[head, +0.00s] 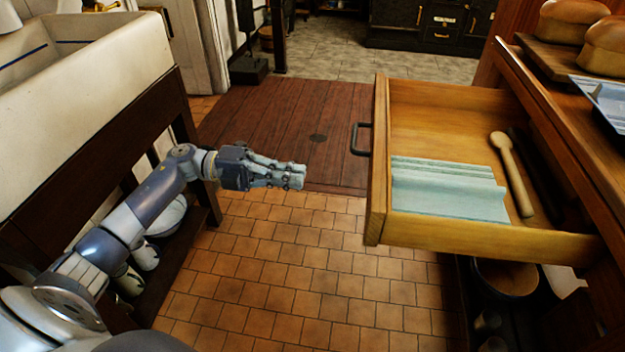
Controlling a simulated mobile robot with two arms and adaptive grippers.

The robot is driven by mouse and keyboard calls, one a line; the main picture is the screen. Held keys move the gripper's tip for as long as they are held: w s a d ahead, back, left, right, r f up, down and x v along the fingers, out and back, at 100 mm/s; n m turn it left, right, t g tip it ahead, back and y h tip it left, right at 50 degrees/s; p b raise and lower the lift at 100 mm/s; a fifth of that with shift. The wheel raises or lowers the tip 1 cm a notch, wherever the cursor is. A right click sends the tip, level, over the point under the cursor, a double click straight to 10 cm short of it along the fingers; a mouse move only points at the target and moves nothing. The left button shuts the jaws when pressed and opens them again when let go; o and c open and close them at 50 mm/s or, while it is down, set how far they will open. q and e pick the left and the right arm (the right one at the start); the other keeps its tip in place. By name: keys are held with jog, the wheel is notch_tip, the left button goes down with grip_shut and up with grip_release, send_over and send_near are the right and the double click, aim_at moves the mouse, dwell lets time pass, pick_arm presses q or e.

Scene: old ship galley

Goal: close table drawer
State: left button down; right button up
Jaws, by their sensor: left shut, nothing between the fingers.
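The table drawer (378,200) is a light wooden drawer pulled out to the left from the table (520,85) on the right. A dark handle (359,139) is on its front. Inside lie a folded pale blue-green cloth (447,190), a wooden spoon (512,175) and a dark long object beside the spoon. My left gripper (299,177) is shut and empty. It is left of the drawer front, with a gap between them, and points toward it. My right gripper is not in view.
A white sink (95,85) on a dark stand is at the left, with pots on the shelf below. Bread loaves (568,20) on a board and a blue-white tray (606,100) are on the table. The tiled floor (290,270) between is clear.

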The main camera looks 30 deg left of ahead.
pick_arm(q)
jog(key=x, duration=1.2)
jog(key=shift+d, duration=0.3)
jog(key=shift+w, duration=0.1)
